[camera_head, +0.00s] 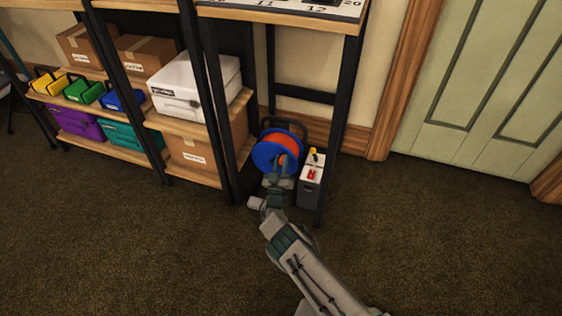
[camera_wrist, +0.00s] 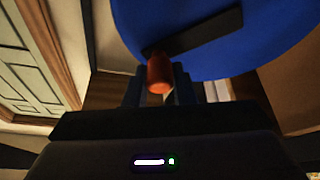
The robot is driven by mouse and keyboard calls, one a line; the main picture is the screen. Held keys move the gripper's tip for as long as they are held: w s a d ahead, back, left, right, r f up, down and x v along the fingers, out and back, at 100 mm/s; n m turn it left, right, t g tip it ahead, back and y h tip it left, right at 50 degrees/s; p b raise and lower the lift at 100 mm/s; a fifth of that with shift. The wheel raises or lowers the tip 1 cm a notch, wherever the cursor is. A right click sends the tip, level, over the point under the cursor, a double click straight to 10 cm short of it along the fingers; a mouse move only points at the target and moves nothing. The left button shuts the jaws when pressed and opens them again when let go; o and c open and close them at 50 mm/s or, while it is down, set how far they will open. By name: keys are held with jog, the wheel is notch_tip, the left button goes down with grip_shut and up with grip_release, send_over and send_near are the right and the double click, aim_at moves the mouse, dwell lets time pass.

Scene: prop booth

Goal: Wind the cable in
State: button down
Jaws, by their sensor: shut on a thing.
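A cable reel (camera_head: 270,155) with a blue round side and orange cable stands on the floor under the table. In the wrist view its blue disc (camera_wrist: 215,55) fills the upper middle, with a dark crank arm (camera_wrist: 205,32) across it. An orange-brown crank knob (camera_wrist: 159,74) sticks out from the lower left end of the crank arm. My gripper (camera_wrist: 160,88) is shut on the knob, with one finger on each side. In the head view my gripper (camera_head: 280,172) is at the front of the reel and partly covers its lower part. The cable's free end cannot be made out.
A grey box with red and yellow parts (camera_head: 311,180) stands close right of the reel. A dark table leg (camera_head: 338,130) rises beside it. Shelves with a white case (camera_head: 195,85) and cardboard boxes are at left. A green door (camera_head: 480,90) is at right. The carpet in front is clear.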

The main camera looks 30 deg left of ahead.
jog(key=shift+d+f+m+h+b, duration=0.35)
jog(key=shift+f+m+h, duration=0.25)
jog(key=shift+m, duration=0.6)
jog(key=shift+d, duration=0.1)
jog(key=c, duration=1.2)
grip_release()
jog(key=shift+r, duration=0.1)
